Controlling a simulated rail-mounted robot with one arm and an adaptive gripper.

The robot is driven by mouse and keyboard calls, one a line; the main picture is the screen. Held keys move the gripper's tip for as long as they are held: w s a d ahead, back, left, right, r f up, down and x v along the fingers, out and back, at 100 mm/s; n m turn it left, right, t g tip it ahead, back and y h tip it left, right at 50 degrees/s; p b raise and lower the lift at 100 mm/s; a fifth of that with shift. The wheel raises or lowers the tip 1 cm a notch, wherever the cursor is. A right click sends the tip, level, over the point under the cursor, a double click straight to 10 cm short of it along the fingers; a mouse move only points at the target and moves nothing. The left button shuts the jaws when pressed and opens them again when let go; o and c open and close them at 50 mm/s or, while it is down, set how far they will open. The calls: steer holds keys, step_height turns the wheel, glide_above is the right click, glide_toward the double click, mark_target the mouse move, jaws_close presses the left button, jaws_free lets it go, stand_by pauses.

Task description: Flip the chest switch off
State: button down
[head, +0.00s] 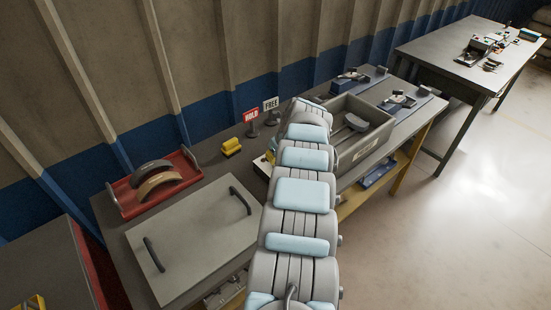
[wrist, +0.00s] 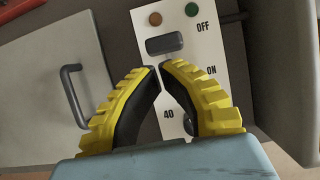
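A white control panel (wrist: 205,45) with OFF and ON labels lies ahead of my gripper in the wrist view. It has a dark grey rectangular part (wrist: 164,45), a brown-red round lamp or button (wrist: 155,19), a green one (wrist: 191,9) and a "40" mark lower down. I cannot tell which part is the switch or its position. My gripper (wrist: 161,66) has its yellow fingertips drawn together just below the dark part; contact is unclear. Its fingers hide part of the panel. In the head view my arm hides most of the panel (head: 262,165).
A grey flat lid (head: 195,240) with two handles lies left of the panel. A grey bin (head: 368,150) stands to the right. A red tray (head: 125,198) with curved shoes, a yellow object (head: 231,146) and HOLD (head: 252,116) and FREE (head: 271,104) signs stand behind.

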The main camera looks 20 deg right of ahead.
stand_by(0.3)
step_height(320, 180, up, 10)
steer(key=p, duration=0.4)
steer(key=shift+w, duration=0.3)
steer(key=shift+a, duration=0.15)
